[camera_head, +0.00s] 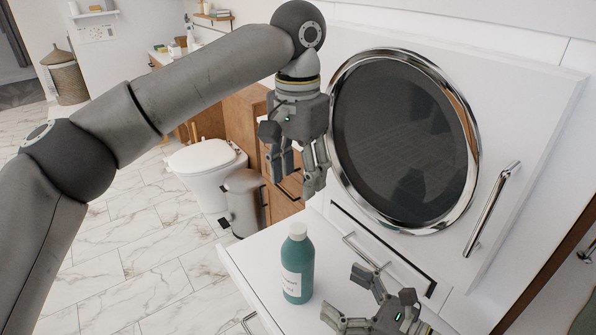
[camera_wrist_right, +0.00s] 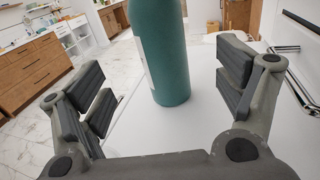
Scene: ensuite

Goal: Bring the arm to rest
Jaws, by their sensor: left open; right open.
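My left arm reaches in from the left, and its left gripper (camera_head: 298,180) hangs open and empty, fingers down, in front of the washing machine's round door. My right gripper (camera_head: 352,297) is open at the lower right, low over the white surface, with its fingers toward a teal bottle. The bottle (camera_head: 297,264) stands upright on the surface, with a white cap and label. In the right wrist view the bottle (camera_wrist_right: 161,50) stands beyond and between the spread fingers, apart from them; its top is cut off.
The washing machine's round door (camera_head: 405,140) and a bar handle (camera_head: 491,209) are behind the white surface (camera_head: 262,268). A toilet (camera_head: 207,165), a grey bin (camera_head: 244,203) and wooden cabinets (camera_head: 246,118) stand further back. Marble floor (camera_head: 112,240) is open at the left.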

